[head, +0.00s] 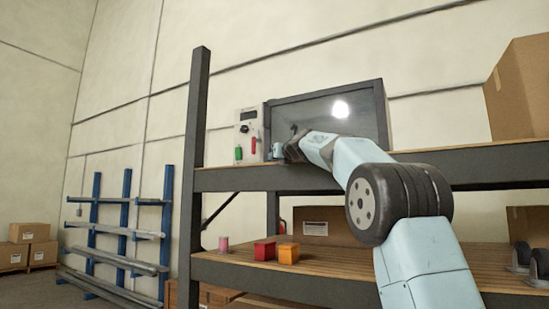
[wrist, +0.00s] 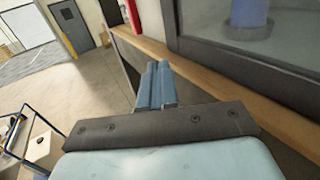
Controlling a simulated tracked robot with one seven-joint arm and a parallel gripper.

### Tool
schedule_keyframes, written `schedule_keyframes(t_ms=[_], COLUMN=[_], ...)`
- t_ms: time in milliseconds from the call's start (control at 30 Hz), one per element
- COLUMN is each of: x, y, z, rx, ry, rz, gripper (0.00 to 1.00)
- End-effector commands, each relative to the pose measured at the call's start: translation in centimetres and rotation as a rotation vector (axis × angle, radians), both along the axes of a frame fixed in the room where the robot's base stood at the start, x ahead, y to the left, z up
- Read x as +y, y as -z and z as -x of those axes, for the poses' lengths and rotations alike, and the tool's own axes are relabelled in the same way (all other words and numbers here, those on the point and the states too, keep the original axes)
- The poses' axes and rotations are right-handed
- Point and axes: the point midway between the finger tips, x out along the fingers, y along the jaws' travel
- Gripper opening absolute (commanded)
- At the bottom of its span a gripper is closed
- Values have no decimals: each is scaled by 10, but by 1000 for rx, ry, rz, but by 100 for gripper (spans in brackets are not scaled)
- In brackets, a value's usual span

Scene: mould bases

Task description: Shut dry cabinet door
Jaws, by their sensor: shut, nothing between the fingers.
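The dry cabinet (head: 375,112) is a dark-framed box with a glass front, standing on the upper shelf. Its door (head: 310,104) shows as a dark glass pane with a bright reflection in the head view. In the wrist view the door's dark frame (wrist: 222,60) and glass fill the right side, with a blue object behind the glass. I cannot tell whether the door is fully closed. My gripper (head: 278,151) is at the cabinet's lower left front; its blue fingers (wrist: 157,82) are shut together, empty, beside the frame. Contact with the door cannot be told.
A control panel (head: 248,135) with green and red parts stands left of the cabinet. The upper shelf's front edge (head: 235,180) runs below my gripper. A dark post (head: 196,140) rises at left. Red (head: 264,250) and orange (head: 289,253) boxes sit on the lower shelf.

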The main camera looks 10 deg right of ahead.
Motion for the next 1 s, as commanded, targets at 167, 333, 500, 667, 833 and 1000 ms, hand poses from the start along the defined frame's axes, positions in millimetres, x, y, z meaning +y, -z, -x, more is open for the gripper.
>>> schedule_keyframes(t_ms=[167,333,500,667,833,1000], x=[18,23,28,37,56,70], y=[0,0,-1,0,0,1], z=[3,4,9,22,47,73], rx=[0,0,0,0,0,0], ry=[-21,-27,-28,-24,-25,-18], rz=[0,0,0,1,0,1], gripper=[0,0,0,0,0,0])
